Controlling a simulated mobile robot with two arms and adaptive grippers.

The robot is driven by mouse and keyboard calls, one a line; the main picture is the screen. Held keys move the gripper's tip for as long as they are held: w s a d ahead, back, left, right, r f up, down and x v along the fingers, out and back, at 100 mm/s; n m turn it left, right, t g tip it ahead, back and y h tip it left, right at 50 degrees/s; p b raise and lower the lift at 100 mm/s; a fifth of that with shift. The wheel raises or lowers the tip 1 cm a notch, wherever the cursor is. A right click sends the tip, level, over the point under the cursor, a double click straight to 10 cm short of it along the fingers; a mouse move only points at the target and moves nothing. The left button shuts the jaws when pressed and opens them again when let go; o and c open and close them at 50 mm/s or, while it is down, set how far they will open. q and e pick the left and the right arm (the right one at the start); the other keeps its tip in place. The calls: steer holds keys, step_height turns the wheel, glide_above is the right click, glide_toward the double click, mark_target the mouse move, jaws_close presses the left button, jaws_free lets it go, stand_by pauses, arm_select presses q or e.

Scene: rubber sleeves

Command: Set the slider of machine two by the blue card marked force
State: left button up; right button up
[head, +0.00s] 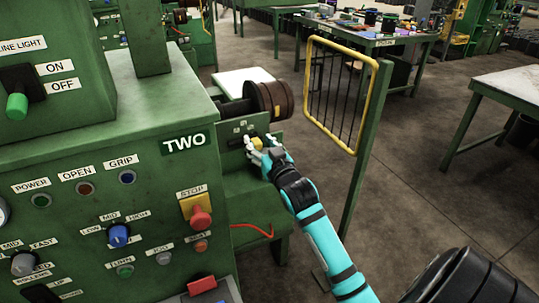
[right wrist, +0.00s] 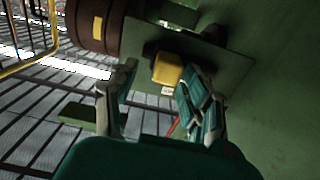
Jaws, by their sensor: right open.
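Machine two (head: 150,100) is the green cabinet at the left of the head view, labelled TWO. A yellow slider knob (head: 257,143) sits on a green plate (head: 236,130) at its side, below a brown roller. It also shows in the right wrist view (right wrist: 167,69), with a small label under it. My right gripper (head: 262,149) is open at the knob. In the right wrist view its fingers (right wrist: 158,82) stand on either side of the knob; I cannot tell whether they touch it. I cannot make out a blue card marked force. My left gripper is not in view.
The brown roller (head: 274,100) sticks out just above the plate. A yellow-framed guard (head: 341,90) on a green post stands right of my right arm. A red stop button (head: 201,217) is on the front panel.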

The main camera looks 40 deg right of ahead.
steer(key=v, duration=1)
steer(key=shift+s+d, duration=0.2)
steer(key=shift+s, duration=0.1)
step_height(320, 180, down, 19)
steer(key=w+a+g+y, duration=0.2)
steer(key=g, duration=0.2)
steer(key=s+a+f+n+g, duration=0.1)
steer(key=s+a+f, duration=0.15)
steer(key=f, duration=0.55)
steer(key=s+a+f+g+y, duration=0.15)
steer(key=s+f, duration=0.25)
steer(key=f, duration=0.4)
steer(key=s+a+f+n+g, duration=0.1)
steer(key=s+f+g, duration=0.15)
steer(key=f, duration=0.45)
steer(key=s+a+f+n+g+p, duration=0.1)
steer(key=s+a+f+g, duration=0.3)
steer(key=s+f, duration=0.95)
steer(key=s+a+f+n+g, duration=0.1)
steer(key=s+f, duration=0.3)
steer(key=s, duration=0.6)
steer(key=s+a+f+n+g, duration=0.1)
steer(key=s+a+f+g, duration=0.1)
steer(key=s, duration=0.8)
steer(key=shift+f+y, duration=0.45)
steer(key=shift+f, duration=0.4)
